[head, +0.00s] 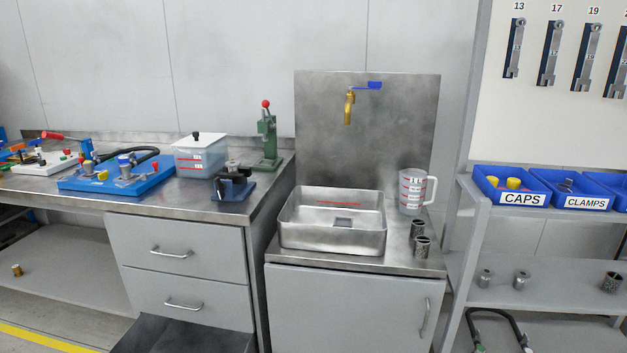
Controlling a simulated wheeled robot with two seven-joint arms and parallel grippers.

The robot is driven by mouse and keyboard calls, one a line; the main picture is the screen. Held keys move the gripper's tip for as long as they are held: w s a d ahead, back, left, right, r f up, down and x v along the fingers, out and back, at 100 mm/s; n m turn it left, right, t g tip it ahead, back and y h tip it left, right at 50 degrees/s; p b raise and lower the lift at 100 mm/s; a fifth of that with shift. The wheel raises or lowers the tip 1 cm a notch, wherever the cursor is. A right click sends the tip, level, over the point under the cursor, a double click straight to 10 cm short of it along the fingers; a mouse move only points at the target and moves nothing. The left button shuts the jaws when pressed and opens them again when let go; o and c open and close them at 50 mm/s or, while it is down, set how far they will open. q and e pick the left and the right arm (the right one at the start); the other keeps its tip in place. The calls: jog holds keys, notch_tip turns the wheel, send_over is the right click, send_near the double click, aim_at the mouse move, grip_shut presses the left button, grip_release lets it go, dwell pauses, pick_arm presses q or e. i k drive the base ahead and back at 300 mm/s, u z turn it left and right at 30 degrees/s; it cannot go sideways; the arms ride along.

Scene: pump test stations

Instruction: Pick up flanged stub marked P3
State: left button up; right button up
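No mark P3 is readable on any part, so I cannot tell which one is the flanged stub marked P3. Two small grey metal pieces, a left one (485,279) and a right one (521,281), stand on the right rack's middle shelf and look like short stubs. A darker metal cylinder (612,282) stands farther right on that shelf. Two more dark metal cylinders, a rear one (417,231) and a front one (421,248), stand on the counter right of the sink. Neither of my grippers is in view.
A steel sink (290,240) sits under a brass tap (349,108), with a measuring jug (411,190) beside it. The left bench holds a blue pump plate (72,184), a clear tank (200,158) and a vise (233,187). Blue CAPS (535,198) and CLAMPS (611,203) bins top the rack.

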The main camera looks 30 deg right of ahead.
aim_at(233, 166)
jog(key=z, duration=0.35)
jog(key=k, duration=0.4)
jog(key=u, duration=1.05)
jog(key=i, duration=1.8)
jog(key=z, duration=0.9)
